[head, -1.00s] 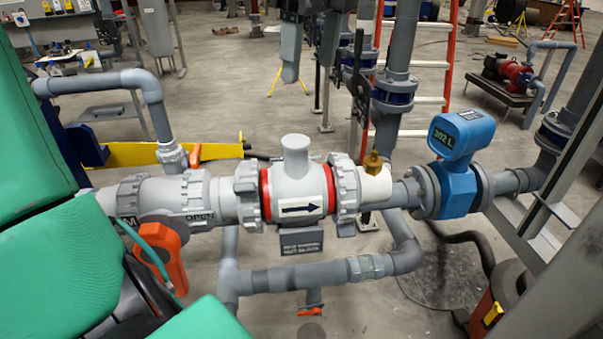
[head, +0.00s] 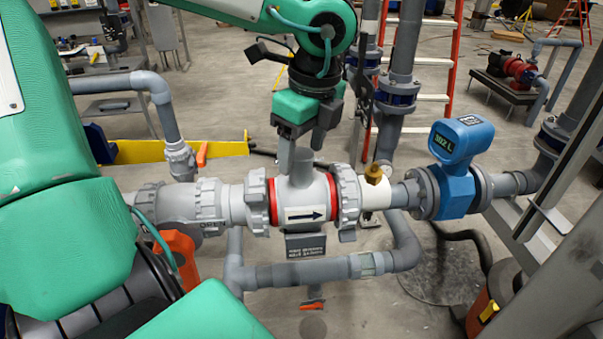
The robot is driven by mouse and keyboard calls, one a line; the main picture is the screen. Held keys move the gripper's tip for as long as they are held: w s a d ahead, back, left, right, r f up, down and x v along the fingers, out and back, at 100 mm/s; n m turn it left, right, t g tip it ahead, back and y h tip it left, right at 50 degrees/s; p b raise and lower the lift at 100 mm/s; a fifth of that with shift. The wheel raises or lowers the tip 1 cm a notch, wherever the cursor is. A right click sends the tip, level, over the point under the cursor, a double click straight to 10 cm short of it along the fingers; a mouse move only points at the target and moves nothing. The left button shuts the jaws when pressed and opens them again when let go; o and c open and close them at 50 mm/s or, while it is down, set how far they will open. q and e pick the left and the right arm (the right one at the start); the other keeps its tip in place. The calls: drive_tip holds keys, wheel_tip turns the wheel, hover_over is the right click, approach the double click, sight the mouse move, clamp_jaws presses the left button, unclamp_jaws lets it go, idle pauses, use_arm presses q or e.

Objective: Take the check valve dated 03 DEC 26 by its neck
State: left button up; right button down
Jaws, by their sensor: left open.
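The check valve (head: 305,190) is a grey body with an arrow label pointing right, held in the pipe line between two red rings and large grey collar nuts. Its short upright neck (head: 302,170) stands on top, partly hidden behind my left gripper. A grey plate (head: 306,245) with small lettering sits under the body; I cannot read a date on it. My left gripper (head: 301,158) is open and points down at the neck, with one finger overlapping the neck's left side in view. I cannot tell whether it touches. My right gripper is not in view.
A brass fitting (head: 374,174) on a white piece stands right of the valve. A blue meter (head: 456,165) is farther right. A grey pipe (head: 310,273) runs below. A grey elbow pipe (head: 150,85) and an orange handle (head: 178,260) are at left.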

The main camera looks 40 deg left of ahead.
use_arm(q)
drive_tip(key=shift+w+a+f, duration=0.1)
drive_tip(key=shift+a+f, duration=0.05)
drive_tip(key=shift+f, duration=0.4)
drive_tip(key=shift+a+f, duration=0.15)
drive_tip(key=shift+f, duration=0.4)
drive_tip(key=shift+d, duration=0.1)
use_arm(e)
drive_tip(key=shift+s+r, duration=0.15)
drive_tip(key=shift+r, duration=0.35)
use_arm(q)
drive_tip(key=shift+c, duration=1.1)
drive_tip(key=c, duration=0.9)
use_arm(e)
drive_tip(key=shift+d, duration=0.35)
use_arm(q)
drive_tip(key=shift+r, duration=0.15)
